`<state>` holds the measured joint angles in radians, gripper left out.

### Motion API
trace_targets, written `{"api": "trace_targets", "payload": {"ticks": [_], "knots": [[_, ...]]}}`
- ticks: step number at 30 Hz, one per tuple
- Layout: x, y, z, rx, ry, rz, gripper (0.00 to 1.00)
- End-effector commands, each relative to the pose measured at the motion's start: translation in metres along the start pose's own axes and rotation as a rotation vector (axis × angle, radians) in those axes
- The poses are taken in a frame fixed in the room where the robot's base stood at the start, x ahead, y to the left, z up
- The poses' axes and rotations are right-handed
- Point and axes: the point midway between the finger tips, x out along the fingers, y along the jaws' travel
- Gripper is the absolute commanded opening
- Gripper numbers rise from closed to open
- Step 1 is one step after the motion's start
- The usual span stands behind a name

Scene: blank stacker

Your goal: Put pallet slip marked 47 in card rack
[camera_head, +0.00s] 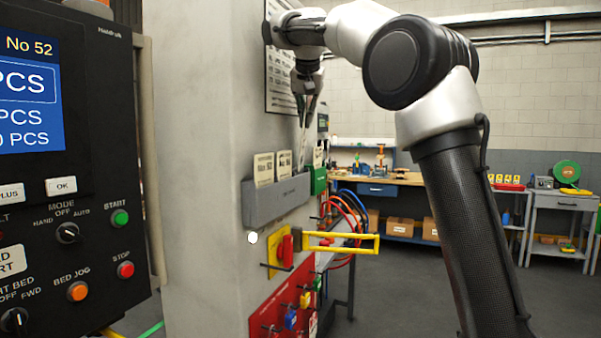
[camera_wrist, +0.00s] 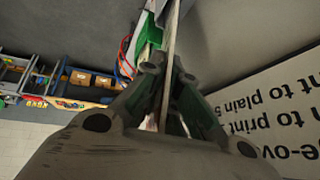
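A grey card rack (camera_head: 277,208) is fixed to the pale column. Two cream slips stand in it, a left slip (camera_head: 264,170) and a right slip (camera_head: 284,166); their numbers are too small to read surely. My gripper (camera_head: 306,97) points down above the rack's right end. It is shut on a thin pale slip (camera_head: 302,135), seen nearly edge-on, whose lower end is close to the rack's right end. I cannot tell whether it is inside. In the wrist view the held slip (camera_wrist: 170,50) runs between the closed fingers (camera_wrist: 165,85). Its marking is not visible.
A green holder (camera_head: 319,182) with pale slips is just right of the rack. A yellow frame handle (camera_head: 341,243) juts out below, above a red lockout board (camera_head: 285,305). A control panel (camera_head: 70,190) fills the left. A printed wall sheet (camera_head: 280,65) hangs behind my gripper.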

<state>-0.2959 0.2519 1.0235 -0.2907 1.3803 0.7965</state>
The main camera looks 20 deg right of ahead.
Motion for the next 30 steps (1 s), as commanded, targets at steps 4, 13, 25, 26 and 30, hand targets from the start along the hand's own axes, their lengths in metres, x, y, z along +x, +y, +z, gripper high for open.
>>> {"api": "trace_targets", "payload": {"ticks": [4,13,25,26,30], "knots": [[0.006,-0.004,0.005,-0.003,-0.015,-0.001,0.00],[0.000,-0.004,0.002,-0.002,-0.013,-0.001,0.00],[-0.014,-0.004,-0.005,0.000,-0.005,-0.003,0.00],[-0.014,-0.004,-0.005,0.000,-0.004,-0.003,0.00],[-0.015,-0.004,-0.005,0.000,-0.003,-0.004,0.00]]}}
